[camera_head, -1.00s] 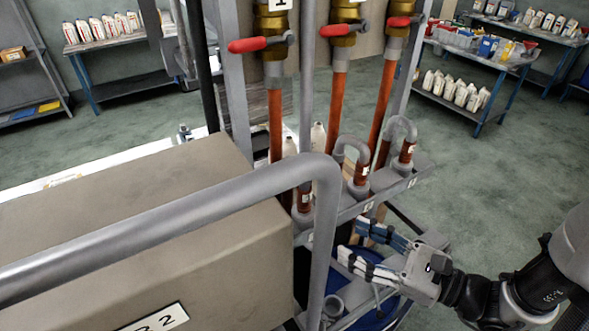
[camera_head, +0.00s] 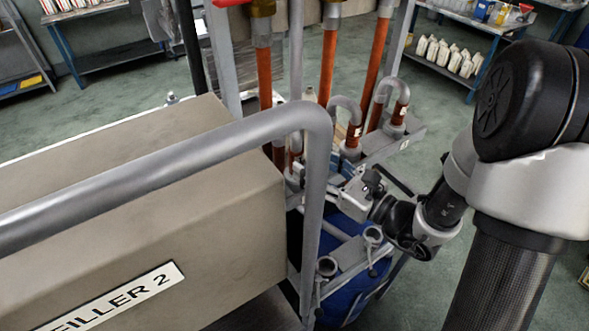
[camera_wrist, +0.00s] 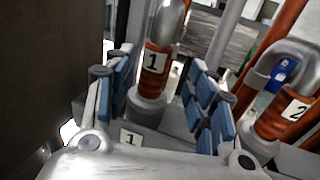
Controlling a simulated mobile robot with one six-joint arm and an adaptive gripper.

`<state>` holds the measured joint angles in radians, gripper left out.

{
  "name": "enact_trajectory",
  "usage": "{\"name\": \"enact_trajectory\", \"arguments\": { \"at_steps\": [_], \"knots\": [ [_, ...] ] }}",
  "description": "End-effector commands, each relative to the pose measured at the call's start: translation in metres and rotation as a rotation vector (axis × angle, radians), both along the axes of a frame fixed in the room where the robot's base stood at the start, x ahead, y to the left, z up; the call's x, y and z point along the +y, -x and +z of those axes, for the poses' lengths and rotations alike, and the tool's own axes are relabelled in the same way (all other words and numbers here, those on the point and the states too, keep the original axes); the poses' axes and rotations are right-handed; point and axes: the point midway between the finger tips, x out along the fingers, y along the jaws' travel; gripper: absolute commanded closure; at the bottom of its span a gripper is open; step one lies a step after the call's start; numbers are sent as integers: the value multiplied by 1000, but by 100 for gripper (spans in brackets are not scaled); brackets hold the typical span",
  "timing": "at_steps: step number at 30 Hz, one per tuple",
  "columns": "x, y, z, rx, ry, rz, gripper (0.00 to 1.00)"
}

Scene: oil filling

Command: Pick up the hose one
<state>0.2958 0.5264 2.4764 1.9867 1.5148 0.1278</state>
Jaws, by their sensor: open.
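Hose one (camera_wrist: 156,60), an orange hose end with a white "1" label and a grey bent pipe on top, stands upright in a grey socket in the wrist view. My gripper (camera_wrist: 163,72) is open, with one blue-padded finger on each side of hose one. Gaps show between the hose and both fingers. In the head view my gripper (camera_head: 336,178) is low beside the hose rack, and the grey rail largely hides hose one there.
Hose two (camera_wrist: 290,108) stands close right of my right finger. Hose three (camera_head: 401,108) is farther along the rack (camera_head: 400,142). The grey rail (camera_head: 316,125) and the Filler 2 box (camera_head: 150,210) lie left. A blue drum (camera_head: 348,298) is below. Open floor (camera_head: 445,115) lies right.

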Motion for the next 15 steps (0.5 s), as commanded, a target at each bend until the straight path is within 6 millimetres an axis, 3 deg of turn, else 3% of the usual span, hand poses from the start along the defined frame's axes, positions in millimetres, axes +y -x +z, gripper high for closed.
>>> {"name": "enact_trajectory", "arguments": {
  "at_steps": [9, 15],
  "knots": [
    [35, -22, 0, -2, 1, 5, 49],
    [43, -30, 1, -1, 1, 0, 49]
  ]
}}
